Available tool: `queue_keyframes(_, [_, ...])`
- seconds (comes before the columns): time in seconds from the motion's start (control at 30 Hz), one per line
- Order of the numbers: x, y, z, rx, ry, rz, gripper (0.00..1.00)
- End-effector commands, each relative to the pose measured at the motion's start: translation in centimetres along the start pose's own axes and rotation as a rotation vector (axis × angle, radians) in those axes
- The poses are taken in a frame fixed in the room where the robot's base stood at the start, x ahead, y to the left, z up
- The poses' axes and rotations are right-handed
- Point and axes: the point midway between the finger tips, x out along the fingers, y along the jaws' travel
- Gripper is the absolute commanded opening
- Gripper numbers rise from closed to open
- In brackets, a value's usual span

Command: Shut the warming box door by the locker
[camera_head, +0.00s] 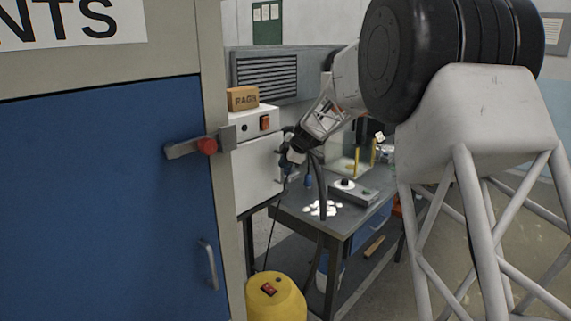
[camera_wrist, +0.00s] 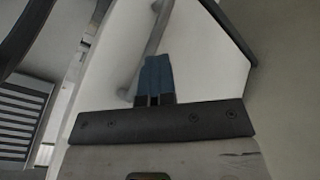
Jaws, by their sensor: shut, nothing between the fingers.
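The warming box (camera_head: 250,124) is a white case with a switch panel, just right of the blue locker (camera_head: 100,190). Its white door (camera_head: 258,178) is below the panel, partly hidden by the locker frame. I cannot tell how far it stands open. In the wrist view a white panel with a dark edge, which looks like the door (camera_wrist: 215,70), fills the middle, with a grey bar handle (camera_wrist: 157,35). My gripper (camera_head: 287,170) is at the door's right edge. Its blue fingers (camera_wrist: 155,75) are together and empty, beside the handle in view; contact is unclear.
A box marked RAGS (camera_head: 242,98) sits on the warming box. A workbench (camera_head: 285,212) with white pieces and tools stands to the right. A yellow container (camera_head: 275,298) is on the floor in front.

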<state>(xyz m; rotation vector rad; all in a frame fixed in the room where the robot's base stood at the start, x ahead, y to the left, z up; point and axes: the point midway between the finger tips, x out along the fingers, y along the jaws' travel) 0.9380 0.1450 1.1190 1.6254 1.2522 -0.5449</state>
Motion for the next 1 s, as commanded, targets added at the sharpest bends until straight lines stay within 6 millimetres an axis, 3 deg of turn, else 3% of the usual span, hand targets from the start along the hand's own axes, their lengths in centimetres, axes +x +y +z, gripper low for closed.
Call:
queue_keyframes(0.37, [-0.8,0.7,-0.6,-0.005,0.002,0.014,0.0])
queue_keyframes(1.0, [-8.9,-0.1,-0.2,0.0,0.0,0.005,0.0])
